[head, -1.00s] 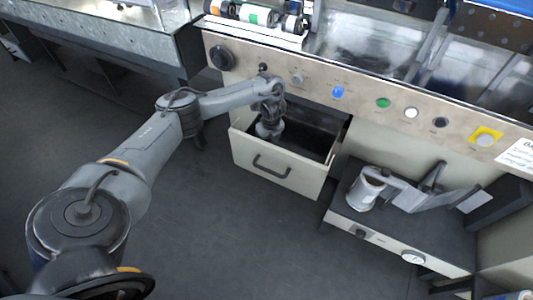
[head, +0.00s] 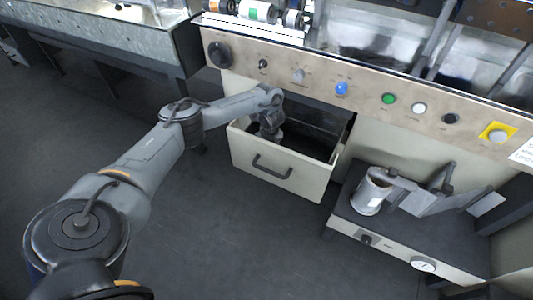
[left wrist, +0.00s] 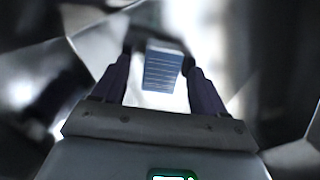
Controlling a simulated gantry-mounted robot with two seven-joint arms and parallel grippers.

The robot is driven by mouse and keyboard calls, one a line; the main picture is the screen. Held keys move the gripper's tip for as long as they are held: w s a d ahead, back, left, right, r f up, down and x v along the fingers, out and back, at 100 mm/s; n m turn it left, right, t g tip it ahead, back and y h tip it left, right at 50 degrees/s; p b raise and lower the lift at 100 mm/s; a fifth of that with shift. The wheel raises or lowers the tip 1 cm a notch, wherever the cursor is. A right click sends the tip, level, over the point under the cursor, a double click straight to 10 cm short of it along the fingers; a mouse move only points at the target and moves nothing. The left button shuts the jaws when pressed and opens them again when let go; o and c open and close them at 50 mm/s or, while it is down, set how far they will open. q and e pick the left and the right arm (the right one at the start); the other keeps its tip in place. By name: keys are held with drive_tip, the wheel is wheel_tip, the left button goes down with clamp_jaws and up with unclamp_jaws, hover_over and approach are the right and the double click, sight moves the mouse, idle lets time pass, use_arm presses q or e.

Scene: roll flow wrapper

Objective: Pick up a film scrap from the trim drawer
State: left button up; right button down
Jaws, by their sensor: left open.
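The trim drawer (head: 283,172) is pulled out from under the machine's control panel and has a black handle on its cream front. My left gripper (head: 273,134) reaches down inside its left part; the fingertips are hard to make out there. In the left wrist view my left gripper (left wrist: 157,62) is open, with one dark finger on each side of a blue film scrap (left wrist: 163,70) with pale stripes. The scrap lies between the fingertips; I cannot tell whether either finger touches it. The drawer's inside is dark in the head view, and no scrap can be made out there. My right gripper is not in view.
The control panel (head: 318,80) with its knobs and buttons overhangs the drawer's back. A low bench (head: 395,228) with a white cylinder (head: 369,195) stands right of the drawer. The floor in front is clear. Shiny, blurred surfaces surround the fingers in the left wrist view.

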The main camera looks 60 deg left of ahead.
use_arm(q)
drive_tip(key=shift+c, duration=0.4)
drive_tip(key=c, duration=1)
drive_tip(key=shift+r, duration=0.15)
drive_tip(key=shift+c, duration=0.2)
